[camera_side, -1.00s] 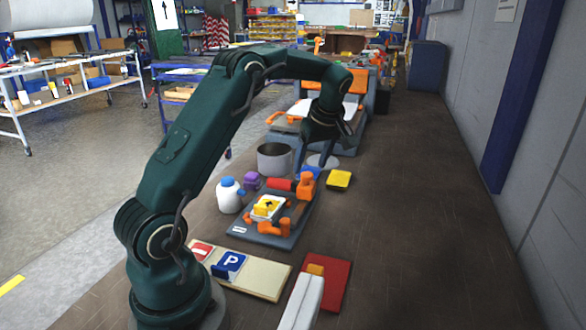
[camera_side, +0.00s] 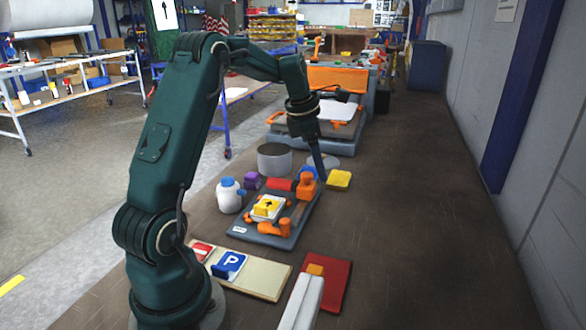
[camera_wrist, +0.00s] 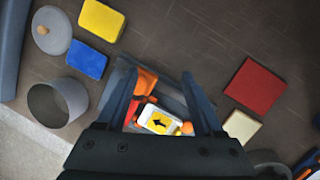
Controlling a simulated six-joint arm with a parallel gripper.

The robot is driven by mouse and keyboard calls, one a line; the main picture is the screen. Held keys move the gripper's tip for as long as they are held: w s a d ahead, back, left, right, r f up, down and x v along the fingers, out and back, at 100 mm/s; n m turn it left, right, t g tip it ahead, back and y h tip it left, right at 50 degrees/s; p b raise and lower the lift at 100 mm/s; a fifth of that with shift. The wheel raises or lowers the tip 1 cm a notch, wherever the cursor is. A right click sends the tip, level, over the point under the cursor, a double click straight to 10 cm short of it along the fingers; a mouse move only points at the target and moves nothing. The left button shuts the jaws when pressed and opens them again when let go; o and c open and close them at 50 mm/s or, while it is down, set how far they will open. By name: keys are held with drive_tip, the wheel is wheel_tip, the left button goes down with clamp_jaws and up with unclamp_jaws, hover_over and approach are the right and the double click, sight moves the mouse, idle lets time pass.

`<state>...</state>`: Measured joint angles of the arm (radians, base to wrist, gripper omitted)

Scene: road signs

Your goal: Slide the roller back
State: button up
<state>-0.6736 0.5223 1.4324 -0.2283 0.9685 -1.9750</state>
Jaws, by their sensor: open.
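The red roller (camera_side: 281,184) lies across the far end of a grey board (camera_side: 250,233). An orange block (camera_side: 306,187) stands at its right end; it also shows in the wrist view (camera_wrist: 146,80). A yellow sign plate with a black arrow (camera_side: 267,207) sits on the board nearer the side camera, and in the wrist view (camera_wrist: 160,122). My gripper (camera_wrist: 158,74) is open, its fingers apart on either side of the orange block in that view. In the side view my gripper (camera_side: 321,174) points down just right of the block. Contact cannot be told.
A yellow block (camera_side: 339,180) lies close right of my gripper. A grey pot (camera_side: 274,159), a white bottle (camera_side: 229,196) and a purple object (camera_side: 252,180) stand left of the board. A blue sign (camera_side: 229,265) lies in front.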

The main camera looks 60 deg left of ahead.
sight(307, 173)
drive_tip(key=s+a+n, duration=0.1)
drive_tip(key=a+n, duration=0.1)
drive_tip(key=s+a+r+n+t, duration=0.1)
drive_tip(key=s+a+n, duration=0.1)
drive_tip(key=shift+r, duration=0.1)
drive_tip(key=shift+a+f, duration=0.15)
drive_tip(key=shift+f, duration=0.1)
drive_tip(key=shift+x, duration=2.3)
clamp_jaws()
drive_tip(key=shift+r, duration=0.1)
